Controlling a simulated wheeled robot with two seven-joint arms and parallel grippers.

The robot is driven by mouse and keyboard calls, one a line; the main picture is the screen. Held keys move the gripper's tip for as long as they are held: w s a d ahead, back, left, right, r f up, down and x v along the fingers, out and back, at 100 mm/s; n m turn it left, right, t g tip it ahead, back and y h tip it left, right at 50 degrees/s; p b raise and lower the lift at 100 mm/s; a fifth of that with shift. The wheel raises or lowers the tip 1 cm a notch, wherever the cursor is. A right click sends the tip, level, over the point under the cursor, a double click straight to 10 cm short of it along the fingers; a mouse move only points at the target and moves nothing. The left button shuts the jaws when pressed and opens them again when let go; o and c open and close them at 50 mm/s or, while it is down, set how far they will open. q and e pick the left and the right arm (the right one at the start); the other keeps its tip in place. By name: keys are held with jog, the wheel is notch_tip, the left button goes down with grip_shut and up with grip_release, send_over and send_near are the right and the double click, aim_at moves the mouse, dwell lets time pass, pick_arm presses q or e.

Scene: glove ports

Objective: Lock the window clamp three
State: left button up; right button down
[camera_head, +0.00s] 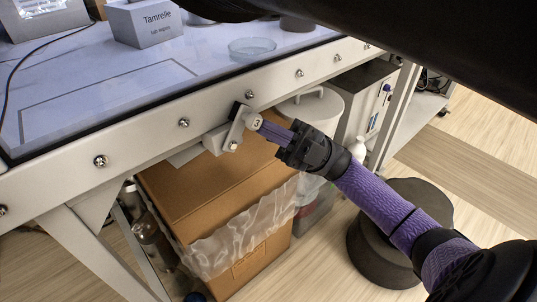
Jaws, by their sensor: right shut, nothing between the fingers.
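The window clamp three (228,139) is a light grey lever piece on the bench's front frame, with a dark mount at its upper end. Its round end cap (256,122) carries the number 3. My right gripper (269,129) comes in from the lower right, its purple fingers shut and empty. The fingertips are at the end cap and seem to touch it, though a small gap cannot be ruled out. I cannot tell whether the clamp is locked. My left gripper is not in view.
The framed window panel (105,90) has bolts along its front rail (150,140). A Tamrelle wipes box (143,22) and a glass dish (252,47) stand on top. Below are a cardboard box (205,190) with a plastic liner, a lidded white bin (318,104) and a dark round base (370,255).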

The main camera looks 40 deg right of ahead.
aim_at(255, 118)
jog(key=shift+a+r+n+g+h+p, duration=0.2)
jog(key=shift+r+n+g+h+p, duration=0.4)
jog(key=shift+r+n+g+h, duration=0.35)
jog(key=shift+a+r+n+g+h+p, duration=0.15)
jog(key=shift+n+g+h+p, duration=0.25)
jog(key=shift+g+h, duration=0.4)
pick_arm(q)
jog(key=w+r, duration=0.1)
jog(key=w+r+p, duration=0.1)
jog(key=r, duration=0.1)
pick_arm(e)
jog(key=shift+a+r, duration=0.3)
jog(key=shift+a, duration=0.05)
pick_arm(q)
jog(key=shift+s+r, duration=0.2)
pick_arm(e)
jog(key=shift+a, duration=0.15)
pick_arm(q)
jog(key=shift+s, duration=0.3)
